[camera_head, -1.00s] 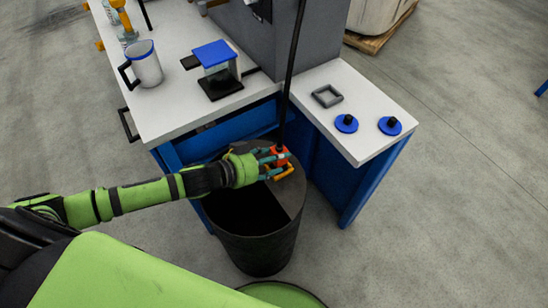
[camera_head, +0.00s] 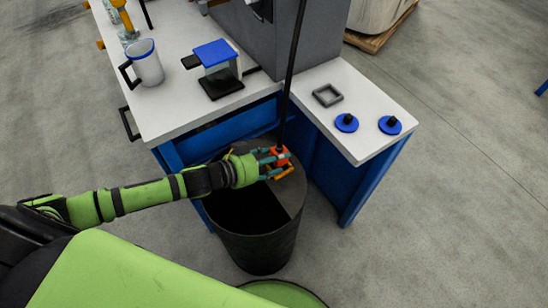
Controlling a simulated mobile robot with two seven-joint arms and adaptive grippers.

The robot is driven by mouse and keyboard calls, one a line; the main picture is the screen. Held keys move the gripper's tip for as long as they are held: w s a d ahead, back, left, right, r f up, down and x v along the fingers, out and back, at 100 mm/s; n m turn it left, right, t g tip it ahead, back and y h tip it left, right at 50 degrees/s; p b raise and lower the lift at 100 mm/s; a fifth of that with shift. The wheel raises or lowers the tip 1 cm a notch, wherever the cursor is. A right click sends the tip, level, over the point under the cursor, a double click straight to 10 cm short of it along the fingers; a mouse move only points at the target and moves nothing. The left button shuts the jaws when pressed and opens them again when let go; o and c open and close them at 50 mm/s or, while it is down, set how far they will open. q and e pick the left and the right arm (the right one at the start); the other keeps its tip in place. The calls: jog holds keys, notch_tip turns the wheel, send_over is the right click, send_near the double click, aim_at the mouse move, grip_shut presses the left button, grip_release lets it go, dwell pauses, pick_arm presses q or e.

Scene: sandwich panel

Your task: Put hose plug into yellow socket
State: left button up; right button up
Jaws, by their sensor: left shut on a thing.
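My left gripper (camera_head: 273,164) is shut on an orange-red hose plug (camera_head: 281,158) at the lower end of a black hose (camera_head: 292,75). The hose runs up past the grey machine and out of the top of the view. The gripper and plug are over the dark bin, in front of the blue cabinet. An orange-yellow part (camera_head: 281,172) shows just below the plug, by the fingertips; I cannot tell whether it is the yellow socket or whether the plug touches it. My right gripper is not in view.
A dark round bin (camera_head: 260,247), partly open on top, stands under my left gripper. A white worktop (camera_head: 365,97) holds a grey square frame (camera_head: 327,95) and two blue discs with black knobs (camera_head: 347,123). A mug (camera_head: 146,67) and a blue-topped device (camera_head: 216,62) stand on the left worktop.

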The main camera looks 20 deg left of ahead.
pick_arm(q)
jog(key=shift+f, duration=0.1)
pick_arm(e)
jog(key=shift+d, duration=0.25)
pick_arm(q)
jog(key=o, duration=1.3)
jog(key=shift+s, duration=0.1)
jog(key=v, duration=1.2)
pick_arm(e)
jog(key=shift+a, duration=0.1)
